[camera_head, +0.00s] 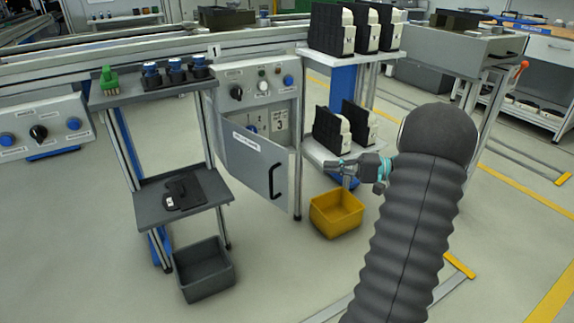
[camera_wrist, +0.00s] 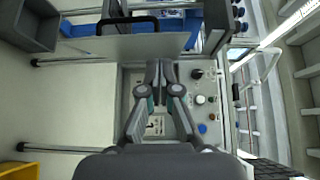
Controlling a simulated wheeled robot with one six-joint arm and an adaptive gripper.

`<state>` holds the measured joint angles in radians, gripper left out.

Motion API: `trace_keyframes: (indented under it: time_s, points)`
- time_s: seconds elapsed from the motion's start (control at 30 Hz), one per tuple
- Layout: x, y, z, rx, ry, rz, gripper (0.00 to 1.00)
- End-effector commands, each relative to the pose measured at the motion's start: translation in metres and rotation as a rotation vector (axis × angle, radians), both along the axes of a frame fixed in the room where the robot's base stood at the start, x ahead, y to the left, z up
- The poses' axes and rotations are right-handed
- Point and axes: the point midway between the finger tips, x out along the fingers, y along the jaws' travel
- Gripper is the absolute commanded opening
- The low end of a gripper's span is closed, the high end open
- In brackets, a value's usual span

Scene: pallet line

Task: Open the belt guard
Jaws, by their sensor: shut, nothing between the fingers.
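The belt guard (camera_head: 250,165) is a grey hinged panel with a label and a black bar handle (camera_head: 275,181). It stands swung out from the front of a grey cabinet (camera_head: 290,110), so part of the interior with a "3" plate shows. In the wrist view the guard (camera_wrist: 150,46) is nearly edge-on at the top, with its handle (camera_wrist: 128,25) above it. My gripper (camera_head: 328,168) is right of the guard in the head view, apart from the handle. Its fingers are together and empty in the wrist view (camera_wrist: 158,66), over the cabinet front.
A yellow bin (camera_head: 336,213) stands on the floor below my gripper. A shelf rack (camera_head: 322,154) with black-and-white units is behind it. A dark two-tier stand (camera_head: 150,92) is left of the guard, with a grey bin (camera_head: 204,270) below. The floor in front is clear.

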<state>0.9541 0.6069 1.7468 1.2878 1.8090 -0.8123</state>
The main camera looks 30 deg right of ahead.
Motion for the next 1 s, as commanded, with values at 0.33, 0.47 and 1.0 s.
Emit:
trace_keyframes:
  time_s: [0.33,0.47,1.0]
  points:
    - [0.015,0.012,0.000,0.017,-0.024,-0.017,0.00]
    - [0.029,0.033,0.000,0.018,-0.023,-0.016,0.00]
    - [0.051,0.105,0.000,0.016,-0.022,-0.018,0.00]
